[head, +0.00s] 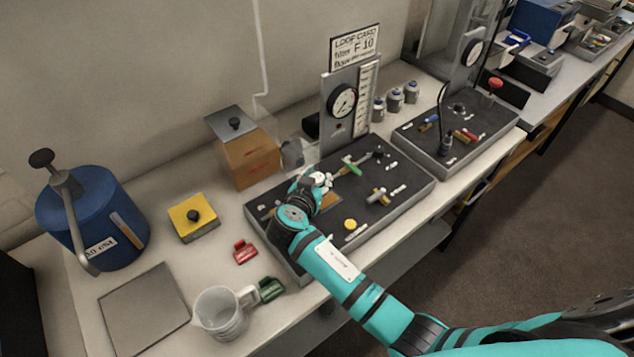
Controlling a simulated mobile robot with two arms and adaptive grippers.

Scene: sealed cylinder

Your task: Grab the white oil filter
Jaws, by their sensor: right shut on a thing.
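My right gripper (318,181) reaches in from the lower right, over the left part of the near dark panel (392,205). It is shut on a small whitish thing at its fingertips, which looks like the white oil filter (324,178). The gripper and wrist hide much of it, so its shape and whether it touches the panel are unclear. My left gripper is not in view.
The panel carries a gauge stand (343,101), a green-handled valve (351,166) and a yellow knob (350,224). A blue tank (105,215), yellow box (193,217), clear jug (219,314) and wooden box (247,158) stand left. A second panel (470,130) lies right.

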